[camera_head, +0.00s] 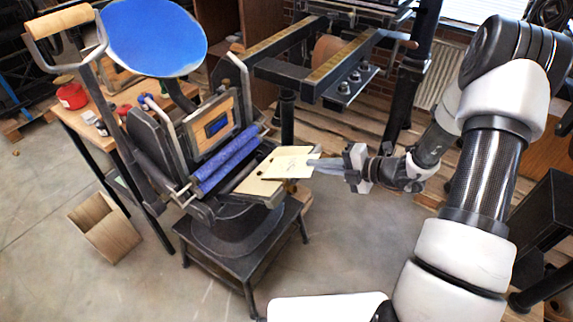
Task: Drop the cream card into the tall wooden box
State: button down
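The cream card (288,163) has a small dark mark on it. It is over the right end of the press's pale wooden board, and I cannot tell whether it touches the board. My gripper (314,164) comes from the right, its grey fingers close together at the card's right edge. It looks shut on that edge, though the fingertips are small in this view. The tall wooden box (106,229) stands open on the floor at the lower left, left of the press.
The hand press (215,150) with blue rollers and a round blue disc (155,38) stands on a dark stand (240,252). A wooden side table (77,118) holds a red tin (71,97). Another press frame (320,75) stands behind.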

jog(key=s+d+r+p, duration=0.1)
jog(key=d+r+p, duration=0.3)
jog(key=p, duration=0.1)
jog(key=shift+s+r, duration=0.35)
jog(key=shift+r, duration=0.05)
jog(key=shift+d, duration=0.1)
dwell(0.3)
notch_tip(320, 180, up, 17)
jog(key=s+a+p, duration=0.2)
jog(key=p, duration=0.8)
jog(key=shift+s+f, duration=0.2)
jog(key=shift+s, duration=0.15)
